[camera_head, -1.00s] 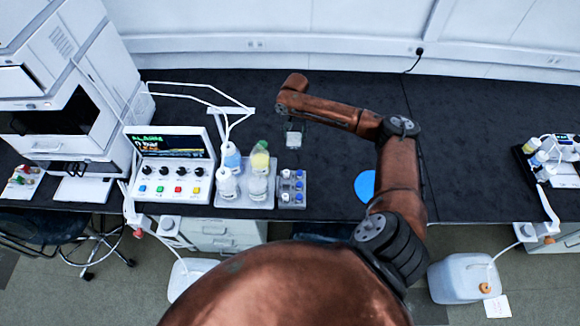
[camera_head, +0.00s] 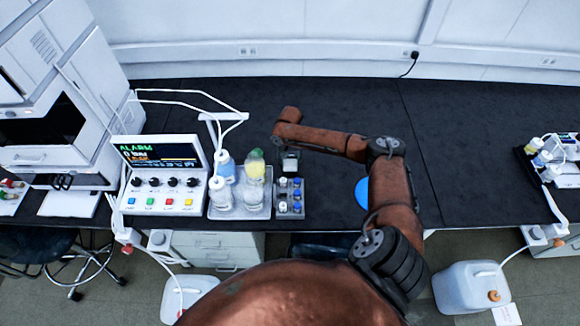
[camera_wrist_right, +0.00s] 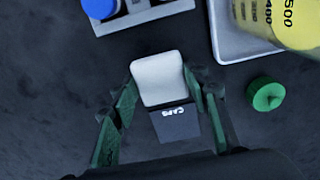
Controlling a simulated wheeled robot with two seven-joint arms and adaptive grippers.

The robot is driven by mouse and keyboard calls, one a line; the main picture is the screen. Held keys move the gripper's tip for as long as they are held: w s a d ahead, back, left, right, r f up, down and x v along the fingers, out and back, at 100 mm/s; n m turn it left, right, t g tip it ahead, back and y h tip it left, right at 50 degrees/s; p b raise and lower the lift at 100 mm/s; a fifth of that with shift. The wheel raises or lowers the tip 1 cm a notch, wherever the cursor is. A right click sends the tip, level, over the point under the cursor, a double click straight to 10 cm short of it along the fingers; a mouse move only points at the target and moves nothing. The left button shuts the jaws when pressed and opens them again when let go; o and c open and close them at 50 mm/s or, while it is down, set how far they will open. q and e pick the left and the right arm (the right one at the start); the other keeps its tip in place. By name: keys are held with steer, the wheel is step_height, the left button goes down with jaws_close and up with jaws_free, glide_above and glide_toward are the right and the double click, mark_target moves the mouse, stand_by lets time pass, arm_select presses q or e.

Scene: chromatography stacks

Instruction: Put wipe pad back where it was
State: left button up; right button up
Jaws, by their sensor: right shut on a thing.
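The wipe pad (camera_wrist_right: 158,80) is a white rounded block. In the right wrist view it sits between the green fingers of my right gripper (camera_wrist_right: 162,84), which is shut on it. The pad also shows in the head view (camera_head: 290,165), just behind the small vial rack. A dark square marked CAPS (camera_wrist_right: 175,123) lies directly beside the pad's lower edge in the wrist view and is partly covered by it. I cannot tell whether the pad touches the bench. My left gripper is not in view.
The vial rack (camera_head: 289,212) and a bottle tray (camera_head: 240,213) stand close by. A green cap (camera_wrist_right: 265,94) lies loose beside the tray. A control box (camera_head: 160,203) is further left; a blue disc (camera_head: 362,192) lies right. The back of the bench is clear.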

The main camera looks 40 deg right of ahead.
mark_target(290, 164)
steer(key=shift+f, duration=1.15)
steer(key=shift+f, duration=0.15)
steer(key=o, duration=1.1)
step_height(290, 164, up, 12)
steer(key=p, duration=0.1)
